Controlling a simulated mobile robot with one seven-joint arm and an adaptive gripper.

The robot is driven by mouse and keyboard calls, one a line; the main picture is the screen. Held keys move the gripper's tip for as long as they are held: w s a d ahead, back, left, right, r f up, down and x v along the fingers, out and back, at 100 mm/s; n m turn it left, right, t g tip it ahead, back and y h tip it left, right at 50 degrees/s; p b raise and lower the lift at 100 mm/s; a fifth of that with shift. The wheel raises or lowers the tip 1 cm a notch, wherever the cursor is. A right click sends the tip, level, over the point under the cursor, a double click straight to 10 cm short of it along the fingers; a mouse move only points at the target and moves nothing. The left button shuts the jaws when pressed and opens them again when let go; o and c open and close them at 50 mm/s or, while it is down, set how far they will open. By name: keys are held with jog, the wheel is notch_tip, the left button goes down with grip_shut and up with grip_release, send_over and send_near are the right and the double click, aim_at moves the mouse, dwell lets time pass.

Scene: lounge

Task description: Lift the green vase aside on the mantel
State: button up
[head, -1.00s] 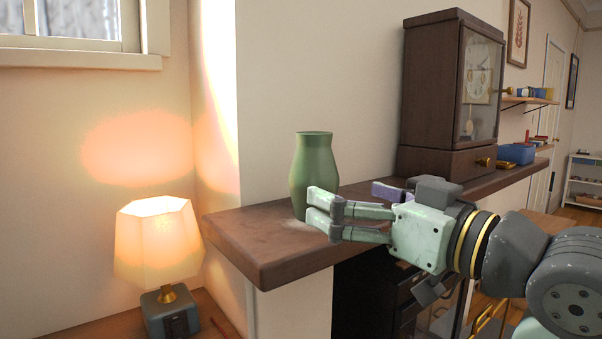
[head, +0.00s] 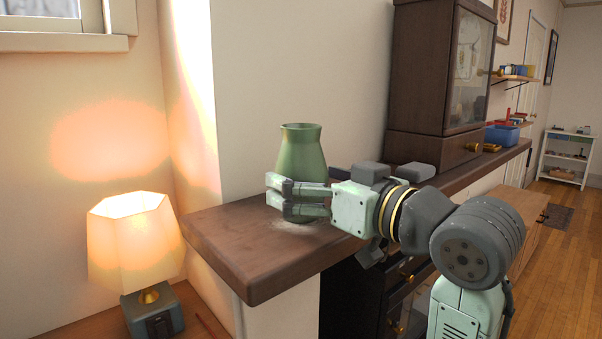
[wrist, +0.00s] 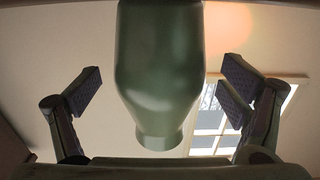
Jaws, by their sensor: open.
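The green vase (head: 301,152) stands upright on the dark wooden mantel (head: 240,262), near its left end. It also shows in the wrist view (wrist: 158,70), where it appears upside down between the two fingers. My gripper (head: 275,195) is at the lower part of the vase, with its fingers in front of it in the head view. In the wrist view my gripper (wrist: 160,92) is open, with a visible gap between each finger pad and the vase. The fingers partly hide the vase's lower body in the head view.
A dark wooden clock (head: 438,80) with a glass front stands to the right on the mantel. A blue bin (head: 502,135) sits farther along. A lit lamp (head: 135,240) stands lower at the left. The mantel's left end is clear except for a pale dusty patch by the vase.

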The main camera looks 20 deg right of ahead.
jog(key=shift+x, duration=0.9)
jog(key=shift+c, duration=0.2)
jog(key=shift+r, duration=0.1)
jog(key=c, duration=1.6)
